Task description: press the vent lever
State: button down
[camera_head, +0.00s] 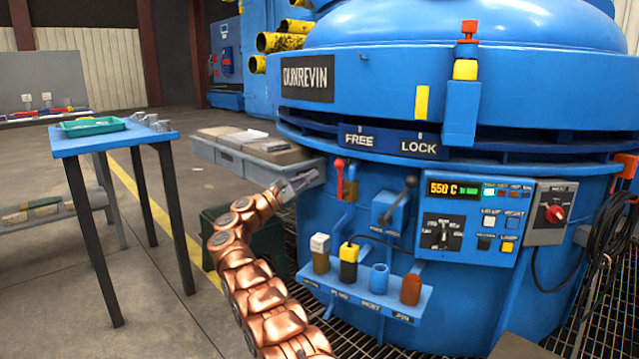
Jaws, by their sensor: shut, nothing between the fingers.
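No label reading "vent" is legible, so I cannot tell for sure which lever is the vent lever. A red-knobbed lever (339,178) stands upright on a blue pipe on the front of the blue furnace (330,235). To its right, a black-knobbed lever (410,183) tilts up from a blue box with a small, hard-to-read label. My gripper (314,178) is shut and empty at the end of my copper arm. In the picture it lies just left of the red-knobbed lever, apart from it. Its depth relative to the lever is unclear.
A grey bench (222,154) with flat pieces on top is behind my gripper. A blue shelf (345,300) with several coloured containers juts out below the levers. A control panel (468,220) is at right. A blue table (95,138) with a green tray stands left.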

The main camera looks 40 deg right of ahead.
jog(key=shift+w+r+b+v, duration=0.1)
jog(key=shift+b+v, duration=0.35)
jog(key=shift+v, duration=0.7)
jog(key=shift+w+r+b+v, duration=0.15)
jog(key=shift+b+v, duration=0.25)
jog(key=shift+v, duration=0.75)
